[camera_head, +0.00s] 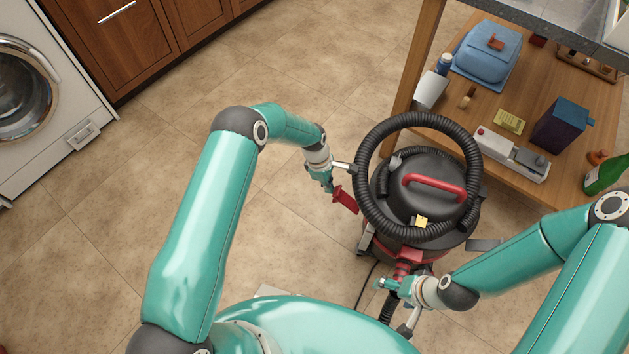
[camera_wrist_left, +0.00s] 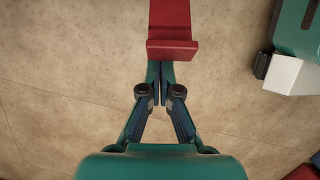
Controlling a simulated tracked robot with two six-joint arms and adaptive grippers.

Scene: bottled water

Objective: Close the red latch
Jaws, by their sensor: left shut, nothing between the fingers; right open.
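A black vacuum cleaner (camera_head: 400,190) with a red handle (camera_head: 434,187) stands on the floor. A red latch (camera_head: 344,200) sticks out at its left side; it also shows at the top of the left wrist view (camera_wrist_left: 172,28). My left gripper (camera_head: 329,187) is shut and empty at the latch. In the left wrist view its closed fingertips (camera_wrist_left: 160,72) meet the latch's near edge; I cannot tell whether they touch. My right gripper (camera_head: 383,284) is open, near a second red part (camera_head: 405,264) at the vacuum's front.
A black hose (camera_head: 365,158) is coiled over the vacuum's top. A wooden shelf (camera_head: 470,112) with a blue bag (camera_head: 487,55), boxes and a green bottle (camera_head: 606,175) stands at the right. A washing machine (camera_head: 45,100) stands at the left. The tiled floor between is clear.

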